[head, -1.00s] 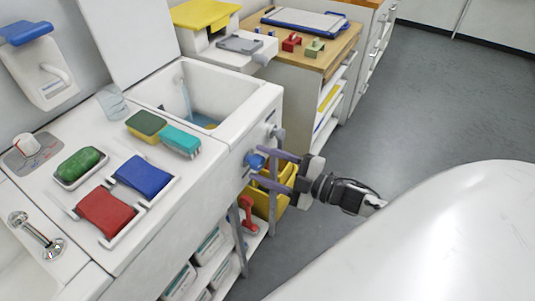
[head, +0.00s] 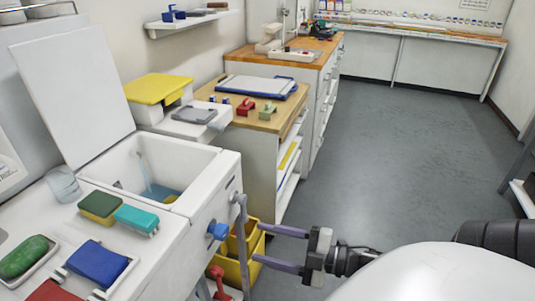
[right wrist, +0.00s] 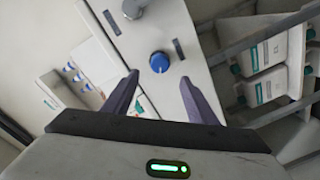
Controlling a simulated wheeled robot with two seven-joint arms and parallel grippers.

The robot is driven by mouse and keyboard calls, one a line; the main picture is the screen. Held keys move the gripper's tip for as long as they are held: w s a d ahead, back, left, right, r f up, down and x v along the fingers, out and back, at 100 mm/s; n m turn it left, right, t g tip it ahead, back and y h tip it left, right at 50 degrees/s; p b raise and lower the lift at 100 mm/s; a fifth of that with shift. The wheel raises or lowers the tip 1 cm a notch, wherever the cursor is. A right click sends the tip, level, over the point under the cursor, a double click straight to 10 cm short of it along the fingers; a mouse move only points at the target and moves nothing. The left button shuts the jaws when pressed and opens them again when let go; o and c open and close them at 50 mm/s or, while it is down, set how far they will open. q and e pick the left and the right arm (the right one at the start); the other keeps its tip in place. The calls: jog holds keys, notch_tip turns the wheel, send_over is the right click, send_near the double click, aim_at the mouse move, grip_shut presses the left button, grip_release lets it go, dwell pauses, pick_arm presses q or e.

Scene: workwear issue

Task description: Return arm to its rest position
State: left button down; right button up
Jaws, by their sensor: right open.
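My right gripper (head: 279,248) is in the head view at the lower middle, in front of the white sink unit (head: 190,250). Its two purple-grey fingers are apart and point left, with nothing between them. In the right wrist view the open fingers (right wrist: 158,98) point toward a blue knob (right wrist: 159,62) on the unit's front panel. The knob also shows in the head view (head: 218,231), a little left of the fingertips and apart from them. My left gripper is not in view.
A yellow bin (head: 236,262) stands just behind the right gripper. A wooden-topped cabinet (head: 272,122) holds a clipboard and staplers. The sink unit carries sponges and red and blue cloths. The grey floor (head: 385,150) to the right is clear.

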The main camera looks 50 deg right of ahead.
dwell(0.3)
jog(key=s+a+f+m+g+h, duration=0.2)
jog(key=s+a+f+m+g, duration=0.1)
jog(key=s+a+f+m, duration=0.2)
jog(key=s+a+f+m+g+h, duration=0.2)
jog(key=s+a+f+m+g, duration=0.2)
jog(key=a+f+m, duration=0.4)
jog(key=s+a+f, duration=0.1)
jog(key=a+f, duration=0.3)
jog(key=a, duration=0.1)
jog(key=shift+a+m+h, duration=0.15)
jog(key=shift+m+h, duration=0.15)
jog(key=shift+m, duration=0.1)
